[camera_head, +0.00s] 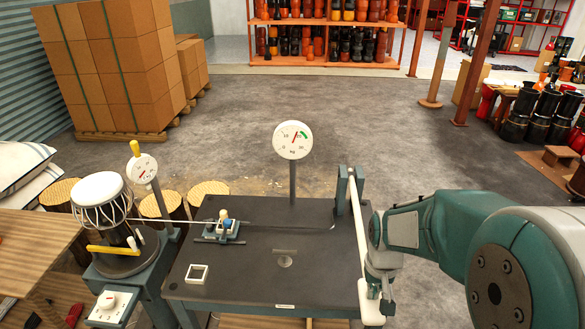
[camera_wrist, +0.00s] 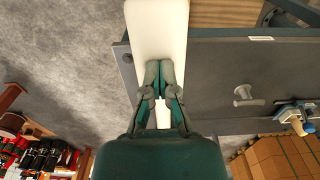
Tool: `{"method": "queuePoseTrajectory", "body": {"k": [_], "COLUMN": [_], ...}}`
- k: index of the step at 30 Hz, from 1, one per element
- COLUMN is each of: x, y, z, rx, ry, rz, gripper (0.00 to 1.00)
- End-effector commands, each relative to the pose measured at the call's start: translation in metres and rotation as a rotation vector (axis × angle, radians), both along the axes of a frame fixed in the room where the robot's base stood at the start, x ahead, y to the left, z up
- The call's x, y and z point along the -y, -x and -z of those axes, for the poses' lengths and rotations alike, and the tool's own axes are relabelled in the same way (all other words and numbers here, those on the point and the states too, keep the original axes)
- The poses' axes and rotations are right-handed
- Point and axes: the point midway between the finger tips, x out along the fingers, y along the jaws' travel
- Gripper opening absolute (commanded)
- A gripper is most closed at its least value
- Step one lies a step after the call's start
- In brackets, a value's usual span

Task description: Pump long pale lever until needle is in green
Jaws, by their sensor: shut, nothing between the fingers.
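The long pale lever (camera_head: 358,235) runs along the right edge of the dark bench, from a teal bracket at the back to a wide paddle end at the front. It also shows in the wrist view (camera_wrist: 157,25), pale and broad. My gripper (camera_head: 387,304) is beside the paddle end in the head view. In the wrist view its shut, empty fingers (camera_wrist: 158,66) lie over the lever's pale face; I cannot tell whether they touch it. The round white gauge (camera_head: 292,140) stands on a post behind the bench. Its red needle points up and slightly right, left of the green band (camera_head: 304,134).
A dark bench (camera_head: 250,270) carries a small blue-and-white clamp (camera_head: 222,227) and a white square (camera_head: 197,273). A white-headed drum (camera_head: 100,190) and a smaller gauge (camera_head: 142,168) stand at the left. Cartons (camera_head: 115,60) are stacked back left. The floor behind the bench is open.

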Motion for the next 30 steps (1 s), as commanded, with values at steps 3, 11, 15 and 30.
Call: {"method": "queuePoseTrajectory", "body": {"k": [3, 11, 15, 30], "x": [0.0, 0.0, 0.0, 0.0], "y": [0.0, -0.002, -0.002, -0.002], "z": [0.014, 0.04, 0.055, 0.035], "rx": [-0.003, -0.002, -0.005, 0.005], "ry": [0.0, 0.0, 0.0, 0.0], "rz": [0.0, 0.0, 0.0, 0.0], "gripper": [0.0, 0.0, 0.0, 0.0]}}
